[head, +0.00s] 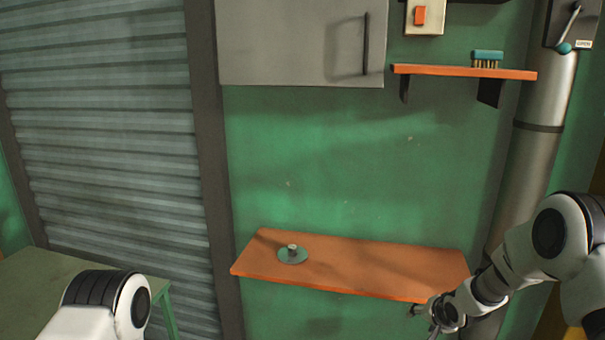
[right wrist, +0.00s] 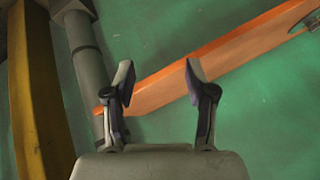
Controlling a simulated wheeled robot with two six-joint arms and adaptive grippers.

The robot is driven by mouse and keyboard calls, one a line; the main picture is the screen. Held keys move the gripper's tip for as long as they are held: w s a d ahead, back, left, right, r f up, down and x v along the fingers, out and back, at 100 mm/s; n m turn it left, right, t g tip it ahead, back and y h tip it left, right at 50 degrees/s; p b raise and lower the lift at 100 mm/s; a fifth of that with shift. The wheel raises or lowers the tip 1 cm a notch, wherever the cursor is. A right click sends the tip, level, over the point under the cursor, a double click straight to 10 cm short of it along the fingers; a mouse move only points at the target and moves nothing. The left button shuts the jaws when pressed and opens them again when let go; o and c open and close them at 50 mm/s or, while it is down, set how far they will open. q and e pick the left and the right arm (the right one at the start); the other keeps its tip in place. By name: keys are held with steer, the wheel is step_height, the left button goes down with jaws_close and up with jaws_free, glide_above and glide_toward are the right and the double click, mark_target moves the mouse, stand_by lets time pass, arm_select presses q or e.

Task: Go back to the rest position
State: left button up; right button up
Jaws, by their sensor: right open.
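My right gripper (head: 424,314) is at the lower right in the head view, by the right front end of the orange lower shelf. In the right wrist view its two fingers (right wrist: 157,82) stand apart with nothing between them. The shelf's edge shows behind them. My left arm enters at the bottom left of the head view, but its gripper is out of the picture.
The orange lower shelf (head: 350,262) holds a small disc with a knob (head: 292,255). A higher orange shelf (head: 450,71) carries a teal brush (head: 487,58). A grey cabinet (head: 290,40), a pipe (head: 535,150) and a green table (head: 60,290) stand around. The wall between the shelves is clear.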

steer(key=s+a+f+n+g+b, duration=0.1)
steer(key=s+a+f+g, duration=0.2)
steer(key=s+f, duration=0.8)
steer(key=s+a+f+g+b, duration=0.1)
steer(key=s+a+f+g, duration=0.1)
steer(key=s+f, duration=0.95)
arm_select(q)
step_height(320, 180, down, 3)
steer(key=shift+r, duration=0.15)
arm_select(e)
steer(key=s+r+n+g, duration=0.2)
steer(key=s+n, duration=0.3)
steer(key=s, duration=1.5)
steer(key=shift+s+r+n+h, duration=0.2)
steer(key=shift+s+n+h, duration=0.1)
steer(key=shift+h, duration=0.1)
arm_select(q)
steer(key=shift+c, duration=0.2)
